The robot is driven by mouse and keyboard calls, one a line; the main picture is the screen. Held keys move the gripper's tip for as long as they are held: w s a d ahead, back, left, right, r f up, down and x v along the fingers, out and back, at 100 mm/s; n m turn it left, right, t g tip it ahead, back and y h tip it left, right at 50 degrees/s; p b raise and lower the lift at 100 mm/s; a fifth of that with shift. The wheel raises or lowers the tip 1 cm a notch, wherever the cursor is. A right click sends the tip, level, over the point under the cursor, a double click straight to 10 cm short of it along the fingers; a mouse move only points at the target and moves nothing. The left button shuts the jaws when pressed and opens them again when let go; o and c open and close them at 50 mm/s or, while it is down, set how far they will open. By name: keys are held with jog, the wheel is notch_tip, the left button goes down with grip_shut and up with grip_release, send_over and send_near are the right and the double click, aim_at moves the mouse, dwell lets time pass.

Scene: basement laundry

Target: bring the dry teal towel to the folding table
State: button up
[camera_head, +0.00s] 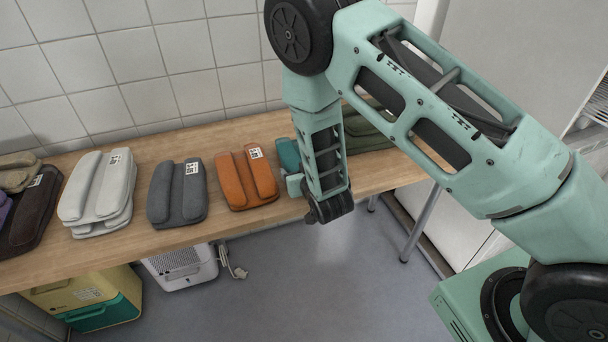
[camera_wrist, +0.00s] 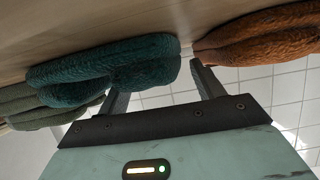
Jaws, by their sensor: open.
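The teal towel (camera_head: 288,154) is folded and lies on a wooden table (camera_head: 232,132), between an orange towel (camera_head: 246,180) and an olive one; my arm hides most of it in the head view. In the wrist view the teal towel (camera_wrist: 104,72) fills the centre left, and its right part lies across the opening of my gripper (camera_wrist: 160,82). The right finger points at the gap between the teal and orange towels; the left finger is partly hidden by the teal towel. My gripper is open. I cannot tell whether the fingers touch the towel.
Grey (camera_head: 178,194), white (camera_head: 98,190) and dark brown (camera_head: 30,212) towels lie left along the table. The olive towel (camera_head: 368,132) is close on the right. A white heater (camera_head: 180,266) and a yellow-and-teal box (camera_head: 92,300) stand below. Floor (camera_head: 330,280) in front is clear.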

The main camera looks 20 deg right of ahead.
jog(key=b+v, duration=0.1)
jog(key=v, duration=1.1)
jog(key=s+a+r+n+g+y, duration=0.3)
jog(key=s+a+r+g, duration=0.4)
jog(key=s+a+g, duration=0.3)
jog(key=s+d+r+n+g+h, duration=0.1)
jog(key=s+d+r+n, duration=0.1)
jog(key=s+r, duration=0.2)
jog(key=s+d+r+n+g+h, duration=0.1)
jog(key=s+r, duration=0.3)
jog(key=s, duration=0.6)
jog(key=shift+d+n+g, duration=0.4)
jog(key=shift+n+g, duration=0.4)
jog(key=shift+r, duration=0.1)
